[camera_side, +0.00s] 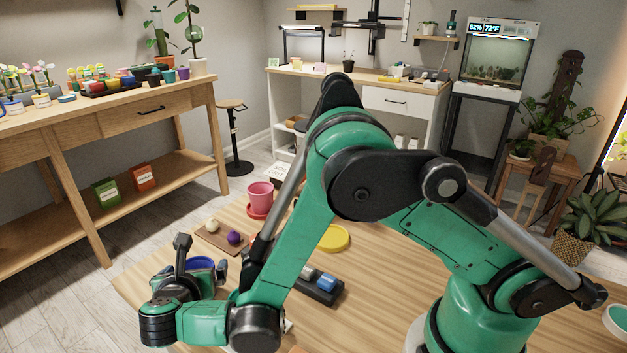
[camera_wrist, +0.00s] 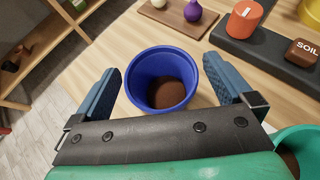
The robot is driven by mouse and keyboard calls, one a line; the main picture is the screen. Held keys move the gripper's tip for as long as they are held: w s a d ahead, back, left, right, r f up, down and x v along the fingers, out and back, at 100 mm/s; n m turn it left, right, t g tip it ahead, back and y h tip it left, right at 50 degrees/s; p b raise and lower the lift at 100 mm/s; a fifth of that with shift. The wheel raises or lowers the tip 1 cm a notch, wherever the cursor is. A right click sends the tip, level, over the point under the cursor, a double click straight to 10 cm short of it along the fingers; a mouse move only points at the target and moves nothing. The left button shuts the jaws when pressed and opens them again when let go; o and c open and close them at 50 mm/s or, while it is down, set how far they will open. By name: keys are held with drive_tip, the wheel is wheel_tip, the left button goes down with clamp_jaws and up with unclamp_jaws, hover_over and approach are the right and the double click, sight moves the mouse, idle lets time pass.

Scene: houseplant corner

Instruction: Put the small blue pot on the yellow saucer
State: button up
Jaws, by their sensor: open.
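The small blue pot (camera_wrist: 150,67) stands upright on the wooden table, with brown soil inside. In the wrist view it sits between the two blue fingers of my gripper (camera_wrist: 163,84). The fingers are open, with a visible gap on each side of the pot. In the side view the pot (camera_side: 201,263) shows partly behind my gripper (camera_side: 192,268), at the left part of the table. The yellow saucer (camera_side: 334,238) lies empty near the middle of the table, partly behind my arm.
A dark tray (camera_side: 319,288) with several items lies between the pot and my base. A wooden board (camera_side: 213,238) holds a white and a purple small vase. A green pot (camera_wrist: 293,139) is near my gripper's right side.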

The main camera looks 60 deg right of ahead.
drive_tip(key=shift+w+d+f, duration=0.15)
drive_tip(key=shift+w+d, duration=0.05)
drive_tip(key=shift+d, duration=0.05)
drive_tip(key=c, duration=1.2)
drive_tip(key=shift+c, duration=0.2)
wheel_tip(320, 180, up, 19)
drive_tip(key=d+r+n+t+y, duration=0.1)
drive_tip(key=d+n, duration=0.1)
drive_tip(key=d, duration=0.1)
drive_tip(key=d+r+n+t+y, duration=0.1)
drive_tip(key=d+r+y, duration=0.1)
drive_tip(key=d, duration=0.1)
drive_tip(key=s+d+r+n+t+y, duration=0.1)
drive_tip(key=d+r+n+y, duration=0.1)
drive_tip(key=d, duration=0.1)
drive_tip(key=shift+d+r+n, duration=0.2)
drive_tip(key=shift+n, duration=0.1)
